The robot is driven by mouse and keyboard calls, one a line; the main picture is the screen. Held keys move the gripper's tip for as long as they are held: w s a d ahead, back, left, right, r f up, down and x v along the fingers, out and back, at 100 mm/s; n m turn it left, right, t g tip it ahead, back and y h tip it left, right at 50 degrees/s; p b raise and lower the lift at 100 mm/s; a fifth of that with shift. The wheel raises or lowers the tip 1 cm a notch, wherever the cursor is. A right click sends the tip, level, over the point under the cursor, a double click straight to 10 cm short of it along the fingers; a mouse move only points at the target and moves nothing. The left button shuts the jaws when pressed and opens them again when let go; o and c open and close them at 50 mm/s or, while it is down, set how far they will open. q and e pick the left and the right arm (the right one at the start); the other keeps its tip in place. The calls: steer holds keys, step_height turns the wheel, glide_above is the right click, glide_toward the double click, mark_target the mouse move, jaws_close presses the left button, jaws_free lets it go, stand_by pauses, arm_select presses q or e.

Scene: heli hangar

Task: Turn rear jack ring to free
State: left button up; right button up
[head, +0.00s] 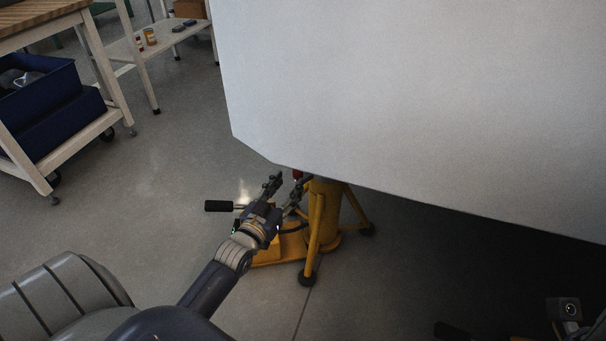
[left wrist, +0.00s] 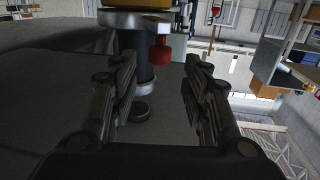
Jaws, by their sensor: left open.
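The yellow jack (head: 318,215) stands on splayed legs under the edge of the white fuselage (head: 420,90). My left gripper (head: 286,186) is at the near left side of its upper part, fingers apart and empty. In the left wrist view, the open left gripper (left wrist: 158,80) faces a red knob (left wrist: 159,52), which shows beyond and between the fingertips, apart from them. The knob hangs beside the jack's dark column, below a pale metal collar (left wrist: 128,19). A bit of red (head: 297,174) shows by the fingers in the head view. Ring markings are unreadable.
The fuselage overhangs the jack top closely. A black-gripped handle (head: 219,206) sticks out left of the jack. A wooden cart with a dark blue bin (head: 50,115) and a low shelf (head: 140,48) stand at upper left. Floor between is clear.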

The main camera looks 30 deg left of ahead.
mark_target(296, 175)
arm_select(q)
steer(key=w, duration=0.2)
steer(key=w+b, duration=0.1)
steer(key=w, duration=0.1)
steer(key=w+b, duration=0.1)
steer(key=w, duration=0.1)
steer(key=shift+w+a, duration=0.3)
steer(key=shift+w, duration=0.05)
steer(key=shift+c, duration=0.5)
jaws_close()
